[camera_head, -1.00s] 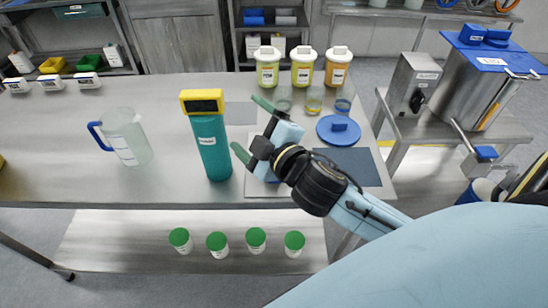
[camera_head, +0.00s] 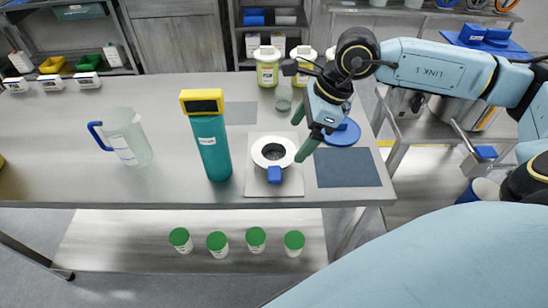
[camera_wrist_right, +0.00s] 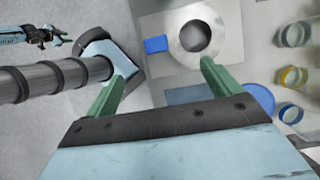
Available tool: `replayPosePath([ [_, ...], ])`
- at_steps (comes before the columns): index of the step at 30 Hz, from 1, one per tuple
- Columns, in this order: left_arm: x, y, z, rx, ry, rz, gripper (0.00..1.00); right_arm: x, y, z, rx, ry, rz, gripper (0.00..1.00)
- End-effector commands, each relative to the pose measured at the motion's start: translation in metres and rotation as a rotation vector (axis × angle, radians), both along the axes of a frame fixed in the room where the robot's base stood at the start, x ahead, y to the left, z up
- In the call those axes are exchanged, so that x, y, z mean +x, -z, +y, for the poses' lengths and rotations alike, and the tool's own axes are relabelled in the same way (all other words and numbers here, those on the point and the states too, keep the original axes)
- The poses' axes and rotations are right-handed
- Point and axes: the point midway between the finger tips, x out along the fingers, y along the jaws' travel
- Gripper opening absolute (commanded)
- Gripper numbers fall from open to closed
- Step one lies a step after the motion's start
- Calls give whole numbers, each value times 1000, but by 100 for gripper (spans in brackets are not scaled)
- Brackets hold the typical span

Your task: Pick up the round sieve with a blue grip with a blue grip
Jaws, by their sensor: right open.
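The round sieve (camera_head: 259,154) is a pale ring with a dark round opening and a blue grip (camera_head: 274,175). It sits on a light square mat (camera_head: 260,188), its grip towards the near table edge. It also shows in the right wrist view (camera_wrist_right: 218,33), with its blue grip (camera_wrist_right: 156,44). My right gripper (camera_head: 301,139) is open and empty, just right of the sieve and apart from it. In the right wrist view its two green fingers (camera_wrist_right: 162,72) are spread, with the sieve ahead of them. At that view's upper left is what looks like my left arm; its jaws are unclear.
A teal bottle with a yellow top (camera_head: 212,145) stands close left of the sieve. A clear jug (camera_head: 127,140) is further left. A blue lid (camera_head: 343,133) and a dark mat (camera_head: 343,168) lie to the right. Jars (camera_head: 267,68) and glasses (camera_head: 283,98) stand behind.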

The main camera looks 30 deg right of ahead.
Motion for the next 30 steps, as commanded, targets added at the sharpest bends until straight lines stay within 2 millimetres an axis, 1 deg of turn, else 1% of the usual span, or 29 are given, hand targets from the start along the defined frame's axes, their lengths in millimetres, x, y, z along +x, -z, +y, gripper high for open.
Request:
replayPosePath([
  [1,0,0,0,0,0,0,36,0,4,-3,-18,0,3,89],
  [3,0,0,0,0,0,0,36,2,13,-2,-26,1,7,89],
  [9,0,1,-1,-1,0,-1,36,9,50,12,-22,0,7,89],
  [12,0,1,-1,-1,0,-1,36,13,64,17,-22,1,6,89],
  [20,1,0,-2,-2,0,-2,36,17,81,25,-21,1,6,89],
  [27,1,-1,-2,-2,-1,-2,36,26,113,39,-19,1,6,89],
  [30,1,-1,-2,-2,-1,-2,36,27,120,40,-21,2,5,89],
])
